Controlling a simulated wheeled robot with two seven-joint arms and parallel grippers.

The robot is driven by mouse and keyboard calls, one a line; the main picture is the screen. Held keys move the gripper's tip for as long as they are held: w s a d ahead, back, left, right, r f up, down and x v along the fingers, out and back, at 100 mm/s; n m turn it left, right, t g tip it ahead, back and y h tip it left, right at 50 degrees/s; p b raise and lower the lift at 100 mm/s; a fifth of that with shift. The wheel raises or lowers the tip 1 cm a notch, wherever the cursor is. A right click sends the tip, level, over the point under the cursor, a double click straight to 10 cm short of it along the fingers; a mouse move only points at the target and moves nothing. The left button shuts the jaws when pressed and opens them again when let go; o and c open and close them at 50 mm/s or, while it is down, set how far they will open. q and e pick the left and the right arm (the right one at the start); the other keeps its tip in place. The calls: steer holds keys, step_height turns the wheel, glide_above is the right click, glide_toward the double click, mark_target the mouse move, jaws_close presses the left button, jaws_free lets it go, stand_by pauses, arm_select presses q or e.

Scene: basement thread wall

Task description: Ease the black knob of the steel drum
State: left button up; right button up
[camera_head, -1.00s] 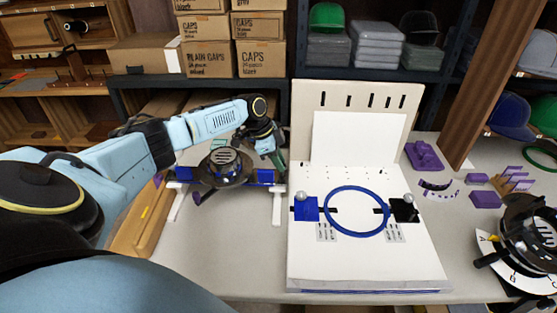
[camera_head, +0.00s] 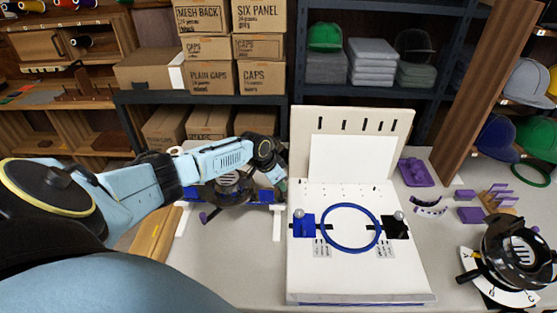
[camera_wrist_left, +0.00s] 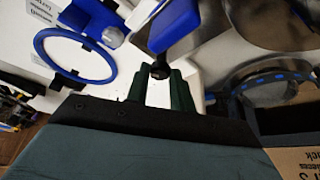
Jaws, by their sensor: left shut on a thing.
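The steel drum (camera_head: 232,188) sits in a blue-and-white stand on the table in the head view, partly hidden by my left arm. Its shiny curved metal also shows in the wrist view (camera_wrist_left: 265,22). My left gripper (camera_head: 281,184) is at the right side of the drum, pointing down. In the left wrist view its dark green fingers (camera_wrist_left: 160,82) are shut on a black knob (camera_wrist_left: 160,71), just below a blue block (camera_wrist_left: 170,32). The knob is hidden in the head view. My right gripper is in neither view.
Right of the stand is a white board (camera_head: 362,275) with a blue ring (camera_head: 350,248) and a blue clamp (camera_head: 304,227). Purple parts (camera_head: 470,214) and a black round device (camera_head: 515,250) on a lettered dial lie further right. Boxes (camera_head: 210,77) fill the shelf behind.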

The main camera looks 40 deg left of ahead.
arm_select(q)
steer(key=n+p, duration=0.2)
steer(key=n+y+p, duration=0.1)
steer(key=p, duration=0.1)
steer(key=n+y+p, duration=0.1)
steer(key=n+p, duration=0.1)
steer(key=shift+d+r+n, duration=0.2)
steer(key=shift+d+n, duration=0.1)
steer(key=shift+d, duration=0.05)
steer(key=shift+d+f+n+y+p, duration=0.15)
steer(key=shift+n+y+p, duration=0.45)
steer(key=shift+n, duration=0.6)
steer(key=shift+n+g+y+p, duration=0.3)
steer(key=shift+n+g+p, duration=0.15)
steer(key=shift+n, duration=0.75)
steer(key=o, duration=1)
